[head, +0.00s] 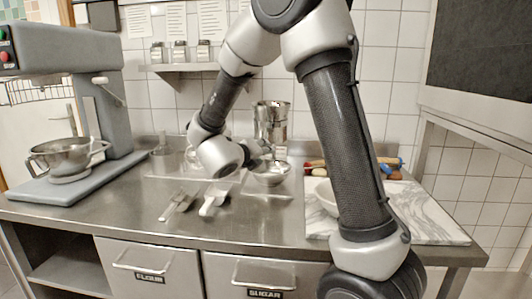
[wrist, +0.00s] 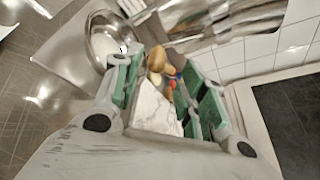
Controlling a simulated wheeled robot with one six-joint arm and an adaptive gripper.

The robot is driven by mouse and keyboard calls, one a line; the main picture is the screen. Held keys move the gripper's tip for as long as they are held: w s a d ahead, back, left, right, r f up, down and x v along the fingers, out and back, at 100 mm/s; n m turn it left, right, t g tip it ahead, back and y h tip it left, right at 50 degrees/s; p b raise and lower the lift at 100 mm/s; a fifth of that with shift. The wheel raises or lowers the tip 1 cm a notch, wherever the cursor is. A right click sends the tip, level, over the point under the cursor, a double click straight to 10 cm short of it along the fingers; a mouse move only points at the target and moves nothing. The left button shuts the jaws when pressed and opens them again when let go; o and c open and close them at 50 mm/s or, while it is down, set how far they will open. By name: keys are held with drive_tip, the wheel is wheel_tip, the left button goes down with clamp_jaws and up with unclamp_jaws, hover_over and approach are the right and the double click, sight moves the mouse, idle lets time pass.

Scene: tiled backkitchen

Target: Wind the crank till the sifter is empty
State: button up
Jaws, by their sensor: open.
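The sifter (head: 271,120) is an upright metal cylinder at the back middle of the steel counter. A metal bowl (head: 270,178) sits below it. My gripper (head: 262,150) is close to the sifter's lower front in the head view and partly covers it. In the wrist view my gripper (wrist: 165,75) is open, with green-lined fingers apart. A tan rounded piece (wrist: 155,58) shows between the fingertips; I cannot tell whether it is the crank's knob or something behind. The bowl (wrist: 98,42) shows left of the fingers. The crank is not clear in the head view, and the sifter's contents are hidden.
A marble board (head: 430,215) with a white bowl (head: 326,195) lies to the right, with rolling pins (head: 392,162) behind. Two utensils (head: 178,204) lie in front. A stand mixer (head: 65,110) stands left. A shelf with jars (head: 180,52) hangs behind. The front counter is mostly clear.

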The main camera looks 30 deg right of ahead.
drive_tip(key=v, duration=0.7)
idle(0.4)
